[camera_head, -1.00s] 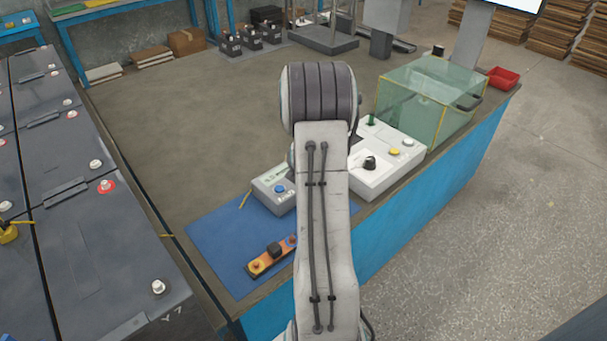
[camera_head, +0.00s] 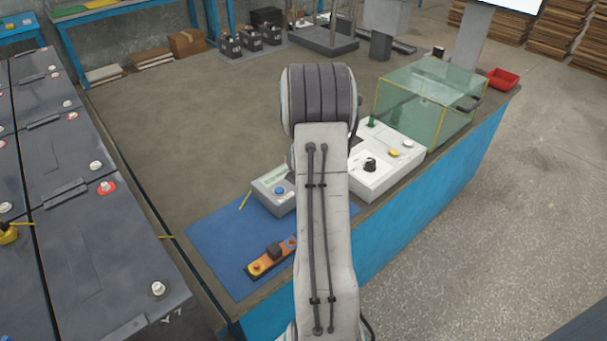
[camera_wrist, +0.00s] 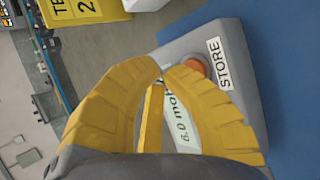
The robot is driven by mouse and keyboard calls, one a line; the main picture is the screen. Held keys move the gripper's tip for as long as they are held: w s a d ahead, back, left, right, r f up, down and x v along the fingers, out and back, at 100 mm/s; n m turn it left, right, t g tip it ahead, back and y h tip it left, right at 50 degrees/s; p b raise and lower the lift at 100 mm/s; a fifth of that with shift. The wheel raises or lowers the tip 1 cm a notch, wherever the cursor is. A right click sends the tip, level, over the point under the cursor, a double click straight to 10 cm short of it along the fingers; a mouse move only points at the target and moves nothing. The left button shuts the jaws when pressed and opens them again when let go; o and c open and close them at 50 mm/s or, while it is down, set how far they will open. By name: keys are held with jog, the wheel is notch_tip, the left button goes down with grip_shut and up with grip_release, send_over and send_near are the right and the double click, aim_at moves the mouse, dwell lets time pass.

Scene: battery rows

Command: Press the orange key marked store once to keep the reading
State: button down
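The orange key (camera_wrist: 196,66) sits beside a white label reading STORE (camera_wrist: 218,62) on a grey meter (camera_wrist: 238,45) in the wrist view. My gripper (camera_wrist: 164,68) has yellow fingers whose tips come together, with nothing seen held at the tips. The tips are just left of the orange key, and one finger covers part of it. I cannot tell whether they touch. The meter's display (camera_wrist: 184,125) is partly hidden by that finger and shows "6.0 m". In the head view, the grey meter (camera_head: 268,182) shows a blue key, and my arm hides its right side and my gripper.
The meter stands by a blue mat (camera_head: 215,235), where an orange bar (camera_head: 262,264) lies. A yellow pencil-like stick (camera_head: 245,200) lies left of the meter. A white control box (camera_head: 385,165) and a green clear cover (camera_head: 425,100) stand to the right. Large batteries (camera_head: 85,250) line the left.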

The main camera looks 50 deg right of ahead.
jog(key=shift+f+b, duration=0.9)
jog(key=shift+b, duration=0.4)
dwell(1.0)
jog(key=shift+r, duration=0.15)
dwell(0.3)
jog(key=shift+r+p, duration=0.4)
jog(key=shift+r, duration=0.35)
jog(key=shift+r+p, duration=1.4)
jog(key=shift+r, duration=1.1)
